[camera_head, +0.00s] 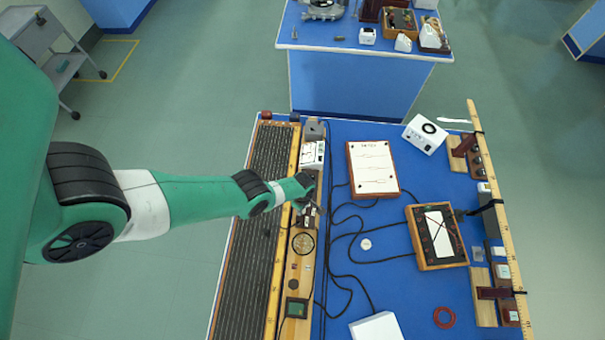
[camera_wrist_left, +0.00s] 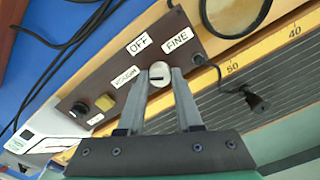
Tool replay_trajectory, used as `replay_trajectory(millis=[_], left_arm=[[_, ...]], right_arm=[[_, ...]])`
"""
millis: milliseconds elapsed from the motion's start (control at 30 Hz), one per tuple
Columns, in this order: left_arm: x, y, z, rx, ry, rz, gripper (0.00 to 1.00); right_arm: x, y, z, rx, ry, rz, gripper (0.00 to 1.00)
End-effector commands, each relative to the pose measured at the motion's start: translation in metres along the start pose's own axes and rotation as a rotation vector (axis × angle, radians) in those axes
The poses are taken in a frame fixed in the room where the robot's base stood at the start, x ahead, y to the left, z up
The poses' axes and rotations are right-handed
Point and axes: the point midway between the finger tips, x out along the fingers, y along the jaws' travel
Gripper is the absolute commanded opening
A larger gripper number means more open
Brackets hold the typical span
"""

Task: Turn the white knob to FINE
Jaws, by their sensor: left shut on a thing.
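The white knob (camera_wrist_left: 159,74) sits on a dark brown panel (camera_wrist_left: 100,72) in the left wrist view. White labels around it read OFF (camera_wrist_left: 138,45), FINE (camera_wrist_left: 177,40) and, partly hidden by a finger, what looks like ROUGH (camera_wrist_left: 125,77). My left gripper (camera_wrist_left: 160,80) is shut on the knob, one finger on each side. A dark mark shows on the knob, but I cannot tell which label it points to. My right gripper is in neither view.
Black cables (camera_head: 335,235) lie on the blue bench right of the rail, near a framed sheet (camera_head: 373,168).

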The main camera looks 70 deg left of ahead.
Motion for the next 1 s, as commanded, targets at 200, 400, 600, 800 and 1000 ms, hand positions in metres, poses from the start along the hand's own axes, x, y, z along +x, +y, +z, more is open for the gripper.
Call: replay_trajectory(millis=[200, 400, 600, 800, 1000], left_arm=[[0.0001, -0.0001, 0.0000, 0.001, 0.000, 0.000, 0.00], [0.0004, -0.0002, 0.0000, 0.027, 0.000, 0.000, 0.00], [0.0009, -0.0006, -0.0001, 0.111, 0.000, -0.001, 0.00], [0.0009, 0.0001, 0.0000, 0.262, 0.000, 0.001, 0.00], [0.0012, -0.0004, -0.0001, 0.450, 0.000, 0.000, 0.00]], right_arm=[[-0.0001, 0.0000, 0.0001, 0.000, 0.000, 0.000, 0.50], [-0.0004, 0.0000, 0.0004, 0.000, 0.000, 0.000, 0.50], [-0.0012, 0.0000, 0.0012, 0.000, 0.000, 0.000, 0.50], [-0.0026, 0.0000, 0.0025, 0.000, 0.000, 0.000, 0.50], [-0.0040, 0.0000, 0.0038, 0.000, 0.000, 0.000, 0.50]])
